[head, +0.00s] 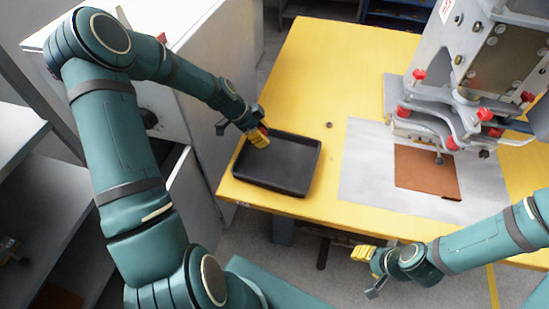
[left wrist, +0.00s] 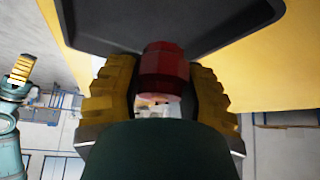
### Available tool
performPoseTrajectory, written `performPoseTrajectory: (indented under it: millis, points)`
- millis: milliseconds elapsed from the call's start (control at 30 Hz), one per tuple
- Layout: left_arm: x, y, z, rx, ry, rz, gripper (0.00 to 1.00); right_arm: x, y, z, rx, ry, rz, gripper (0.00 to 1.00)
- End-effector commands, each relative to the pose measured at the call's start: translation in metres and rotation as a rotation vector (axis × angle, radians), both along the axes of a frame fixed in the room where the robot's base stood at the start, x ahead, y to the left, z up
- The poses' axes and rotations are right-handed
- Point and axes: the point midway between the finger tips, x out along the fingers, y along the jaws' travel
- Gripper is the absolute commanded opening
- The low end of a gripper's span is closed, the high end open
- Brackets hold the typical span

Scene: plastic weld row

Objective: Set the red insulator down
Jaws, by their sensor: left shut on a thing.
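The red insulator (left wrist: 163,70) is between the two yellow ribbed fingers of my left gripper (left wrist: 160,92) in the left wrist view. In the head view my left gripper (head: 259,137) is over the upper left part of the black tray (head: 297,188), with only a trace of red at its fingers. The tray also shows in the left wrist view (left wrist: 215,38), beyond the insulator. I cannot tell whether the insulator touches the tray. My right gripper (head: 364,262) is off the table's front edge; its fingertips are too unclear to read.
The tray lies at the left end of the yellow table (head: 345,65). A press-like machine (head: 470,90) with red knobs stands at the right. A brown plate (head: 427,173) lies on a grey sheet (head: 365,170) under it. A small dark round thing (head: 329,125) lies right of the tray.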

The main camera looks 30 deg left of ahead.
Motion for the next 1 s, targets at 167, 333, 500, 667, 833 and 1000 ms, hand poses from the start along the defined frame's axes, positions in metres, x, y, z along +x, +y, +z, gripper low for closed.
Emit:
performPoseTrajectory:
  millis: [167, 333, 500, 667, 833, 1000]
  points:
    - [-0.001, -0.001, -0.035, -0.004, 0.004, 0.0, 0.04, -0.001, 0.0, -0.006, 0.0, 0.002, 0.002, 0.47]
    - [0.0, 0.0, -0.053, -0.002, 0.002, 0.001, 0.04, 0.0, 0.0, -0.008, 0.0, 0.0, 0.001, 0.47]
    - [-0.001, 0.0, -0.066, -0.001, 0.002, 0.001, 0.04, 0.0, 0.0, -0.01, 0.0, -0.001, 0.001, 0.47]
    - [-0.001, 0.0, -0.088, -0.002, 0.004, 0.001, 0.04, 0.001, 0.0, -0.014, 0.0, -0.003, 0.0, 0.47]
    - [0.0, 0.0, -0.092, -0.001, 0.001, 0.002, 0.04, 0.001, 0.0, -0.014, 0.0, -0.003, 0.0, 0.47]
    - [0.0, 0.0, -0.093, -0.001, 0.001, 0.002, 0.04, 0.001, 0.0, -0.015, -0.001, -0.004, 0.0, 0.47]
